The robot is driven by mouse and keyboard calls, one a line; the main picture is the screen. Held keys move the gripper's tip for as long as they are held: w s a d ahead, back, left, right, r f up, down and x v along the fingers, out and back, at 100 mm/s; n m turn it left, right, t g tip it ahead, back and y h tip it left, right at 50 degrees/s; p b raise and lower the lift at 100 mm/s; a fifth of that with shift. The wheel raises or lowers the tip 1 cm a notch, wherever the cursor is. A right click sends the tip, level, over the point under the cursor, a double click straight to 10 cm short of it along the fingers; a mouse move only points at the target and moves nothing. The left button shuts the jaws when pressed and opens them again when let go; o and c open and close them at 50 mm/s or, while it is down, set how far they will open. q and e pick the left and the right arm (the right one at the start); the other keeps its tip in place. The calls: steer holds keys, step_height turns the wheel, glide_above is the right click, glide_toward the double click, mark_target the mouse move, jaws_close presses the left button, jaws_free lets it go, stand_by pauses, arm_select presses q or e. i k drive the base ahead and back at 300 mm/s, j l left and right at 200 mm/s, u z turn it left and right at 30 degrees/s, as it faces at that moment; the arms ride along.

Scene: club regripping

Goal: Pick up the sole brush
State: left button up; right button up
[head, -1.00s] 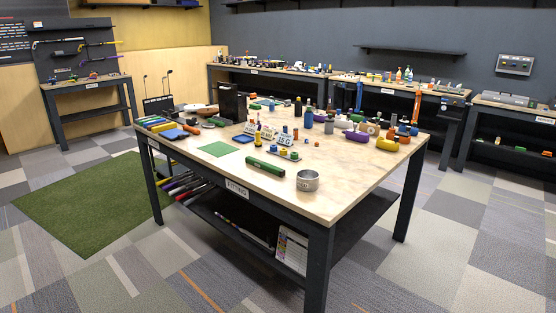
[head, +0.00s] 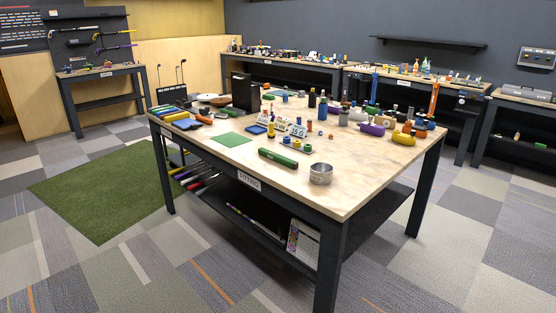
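I cannot pick out the sole brush for certain; the small items on the tables are too small to tell apart. The nearest place with many tools is the fitting table (head: 300,190), a light-topped workbench with dark legs in the middle of the head view. A dark green bar-shaped object (head: 278,157) lies near its front edge, beside a round metal tin (head: 321,174). Neither of my grippers is in view.
Bottles and colored pieces crowd the table's right side, with a yellow piece (head: 403,138) there. A black box (head: 241,92) stands at its back. Other benches line the back wall, and a smaller bench (head: 102,72) stands left. Carpet in front is clear; a green mat (head: 105,190) lies left.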

mark_target(271, 134)
steer(key=i+j+z, duration=0.35)
steer(key=i+j, duration=2.1)
steer(key=j, duration=0.15)
